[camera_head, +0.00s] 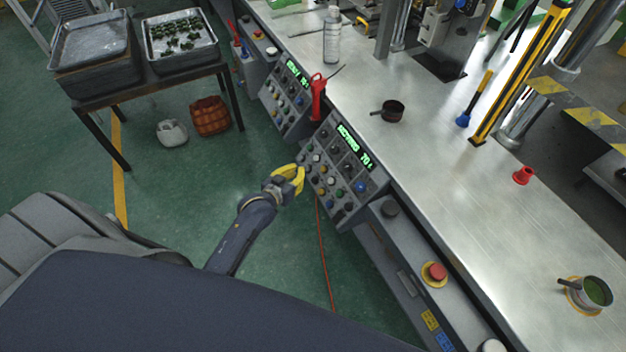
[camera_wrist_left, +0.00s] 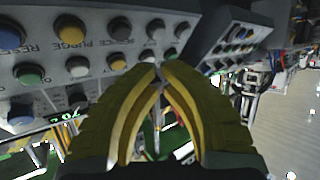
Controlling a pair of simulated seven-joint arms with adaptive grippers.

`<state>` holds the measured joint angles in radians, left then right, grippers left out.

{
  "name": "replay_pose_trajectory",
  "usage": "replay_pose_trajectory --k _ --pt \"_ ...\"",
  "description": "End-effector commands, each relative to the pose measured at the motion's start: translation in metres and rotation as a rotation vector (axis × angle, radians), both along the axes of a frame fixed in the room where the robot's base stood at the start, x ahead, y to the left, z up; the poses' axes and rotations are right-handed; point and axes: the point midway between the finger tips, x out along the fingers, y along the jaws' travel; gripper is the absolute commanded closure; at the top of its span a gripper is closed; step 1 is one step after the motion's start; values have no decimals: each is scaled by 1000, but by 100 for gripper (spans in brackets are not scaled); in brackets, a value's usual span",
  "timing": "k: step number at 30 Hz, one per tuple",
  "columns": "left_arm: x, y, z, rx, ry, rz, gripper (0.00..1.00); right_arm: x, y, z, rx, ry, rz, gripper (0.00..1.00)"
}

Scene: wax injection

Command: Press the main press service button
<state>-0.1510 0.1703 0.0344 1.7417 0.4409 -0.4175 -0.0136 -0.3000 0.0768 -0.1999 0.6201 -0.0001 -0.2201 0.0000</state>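The near control panel (camera_head: 345,165) has several coloured buttons and knobs and a green lit display (camera_head: 355,147). My left gripper (camera_head: 300,172) has yellow fingers and is at this panel's left edge, beside its buttons. In the left wrist view the finger tips (camera_wrist_left: 160,68) meet with nothing seen between them. They lie just below a small white button (camera_wrist_left: 148,56) and right of a yellow button (camera_wrist_left: 117,61); I cannot tell whether they touch the panel. My right gripper is not in view.
A second panel (camera_head: 286,97) stands farther along the bench. A red-handled tool (camera_head: 317,98) sits between the panels. The metal bench top (camera_head: 450,170) holds a dark pan (camera_head: 392,111). A red emergency button (camera_head: 436,271) is nearer.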

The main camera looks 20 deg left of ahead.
Motion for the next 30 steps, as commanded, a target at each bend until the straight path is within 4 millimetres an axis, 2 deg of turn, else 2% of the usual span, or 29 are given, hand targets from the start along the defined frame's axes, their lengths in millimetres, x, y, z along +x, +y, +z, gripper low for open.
replay_pose_trajectory --k 9,30 --pt "-9 6 9 0 0 -1 100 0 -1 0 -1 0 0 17" --pt "-8 9 7 7 -5 5 100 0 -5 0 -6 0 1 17"
